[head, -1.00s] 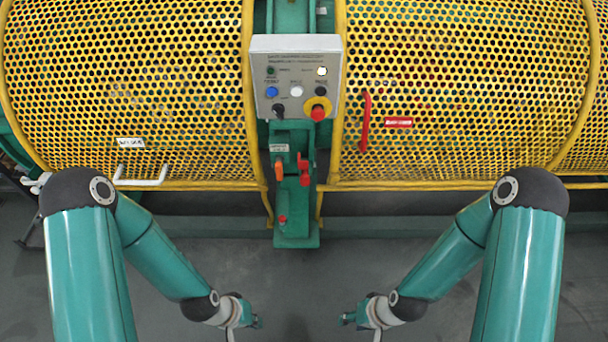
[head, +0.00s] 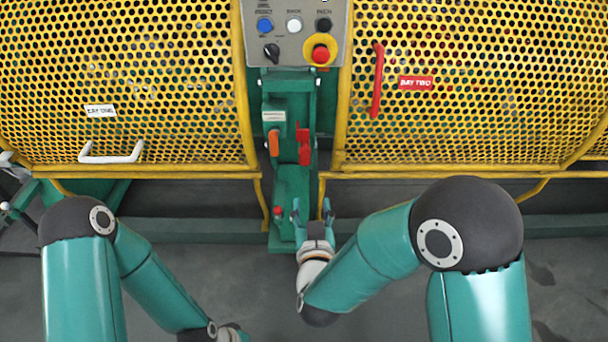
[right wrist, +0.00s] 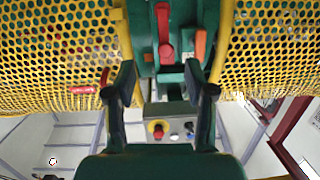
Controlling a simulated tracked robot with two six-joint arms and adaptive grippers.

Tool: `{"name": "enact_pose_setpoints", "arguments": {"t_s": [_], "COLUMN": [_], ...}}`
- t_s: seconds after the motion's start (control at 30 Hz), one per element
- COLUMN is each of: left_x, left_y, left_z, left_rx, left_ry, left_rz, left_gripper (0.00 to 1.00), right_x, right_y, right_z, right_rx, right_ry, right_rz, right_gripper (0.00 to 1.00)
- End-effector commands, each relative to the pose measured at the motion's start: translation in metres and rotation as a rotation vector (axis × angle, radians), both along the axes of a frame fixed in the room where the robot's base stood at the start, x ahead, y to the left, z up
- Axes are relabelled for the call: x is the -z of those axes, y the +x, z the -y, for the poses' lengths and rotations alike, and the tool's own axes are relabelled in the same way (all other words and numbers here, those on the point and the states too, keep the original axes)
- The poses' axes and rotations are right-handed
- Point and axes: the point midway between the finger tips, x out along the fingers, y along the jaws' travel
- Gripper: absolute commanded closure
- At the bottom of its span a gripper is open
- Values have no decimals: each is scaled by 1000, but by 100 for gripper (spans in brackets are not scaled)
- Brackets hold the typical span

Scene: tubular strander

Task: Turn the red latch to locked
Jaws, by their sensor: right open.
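The red latch (head: 304,146) is on the green post (head: 292,190) below the control box, right of an orange lever (head: 273,142). In the right wrist view the red latch (right wrist: 163,32) is at the top middle, beyond my fingertips. My right gripper (head: 312,208) is open and empty, in front of the lower post and below the latch in the head view. Its two fingers show spread in the right wrist view (right wrist: 165,80). My left gripper (head: 239,335) is at the bottom edge of the head view, mostly cut off, so its jaws are hidden.
The control box (head: 292,40) with a red stop button (head: 320,54) is above the post. Yellow mesh guards (head: 140,80) stand on both sides, with a white handle (head: 111,154) left and a red handle (head: 377,80) right. A small red knob (head: 278,211) is low on the post.

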Motion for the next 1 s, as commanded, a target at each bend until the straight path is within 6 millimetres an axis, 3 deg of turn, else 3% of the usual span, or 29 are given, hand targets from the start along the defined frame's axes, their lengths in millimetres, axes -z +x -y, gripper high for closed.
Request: {"name": "enact_pose_setpoints", "arguments": {"t_s": [0.03, 0.1, 0.37, 1.0], "left_x": [18, 24, 25, 29], "left_y": [0, 0, 0, 0], "left_z": [0, 0, 0, 0], "left_rx": [0, 0, 1, 0], "left_ry": [0, 0, 0, 0], "left_rz": [1, 1, 1, 1], "left_gripper": [100, 100, 100, 100], "right_x": [0, -12, -26, -25], "right_y": [-2, -4, 9, 135], "right_z": [-8, -12, -14, -13], "right_rx": [7, 22, 42, 39], "right_ry": [-5, -13, -18, -18], "right_rz": [58, 114, 164, 162], "right_gripper": [46, 46, 46, 46]}}
